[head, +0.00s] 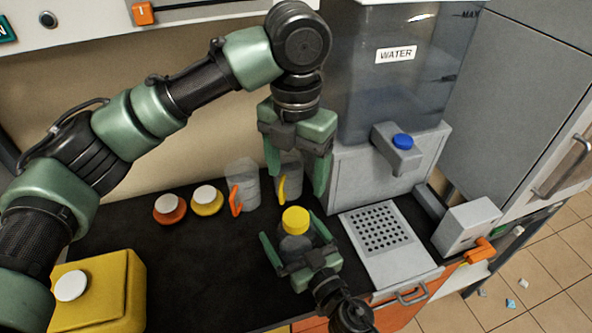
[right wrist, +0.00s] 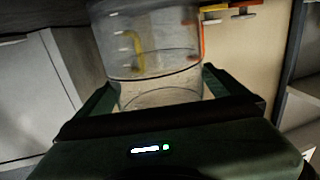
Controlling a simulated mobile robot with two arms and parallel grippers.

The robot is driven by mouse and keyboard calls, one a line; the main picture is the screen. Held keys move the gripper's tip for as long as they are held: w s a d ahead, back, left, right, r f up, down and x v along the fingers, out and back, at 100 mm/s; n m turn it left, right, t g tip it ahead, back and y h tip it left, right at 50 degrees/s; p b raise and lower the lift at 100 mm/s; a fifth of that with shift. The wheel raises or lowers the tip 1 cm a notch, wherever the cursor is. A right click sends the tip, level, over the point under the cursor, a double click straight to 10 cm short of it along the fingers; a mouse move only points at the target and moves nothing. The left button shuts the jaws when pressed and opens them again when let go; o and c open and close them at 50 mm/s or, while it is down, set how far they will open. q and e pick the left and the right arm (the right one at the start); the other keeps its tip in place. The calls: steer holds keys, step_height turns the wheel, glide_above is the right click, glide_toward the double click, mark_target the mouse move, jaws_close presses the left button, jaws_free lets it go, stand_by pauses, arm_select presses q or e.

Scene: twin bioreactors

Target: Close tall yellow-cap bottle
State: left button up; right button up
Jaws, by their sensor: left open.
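The tall bottle (head: 294,246) stands upright on the dark counter with its yellow cap (head: 295,219) at the top. How tightly the cap sits cannot be seen. My left gripper (head: 297,178) is open and empty, pointing down above and behind the cap, apart from it. My right gripper (head: 293,232) has a finger on each side of the bottle body, below the cap. In the right wrist view, a clear cylindrical vessel (right wrist: 160,92) lies between the fingers of the right gripper (right wrist: 160,88). Whether both fingers press on it cannot be told.
Behind stand clear jugs with an orange handle (head: 236,200) and a yellow handle (head: 282,187). Left of them are an orange-sided lid (head: 169,210) and a yellow-sided lid (head: 207,202). The water dispenser (head: 380,175) and perforated tray (head: 385,265) are right. A yellow box (head: 115,290) is front left.

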steer(key=b+v, duration=0.1)
steer(key=v, duration=0.6)
steer(key=shift+f+b, duration=0.1)
steer(key=shift+b, duration=0.25)
steer(key=shift+s+d, duration=0.25)
steer(key=shift+s, duration=0.1)
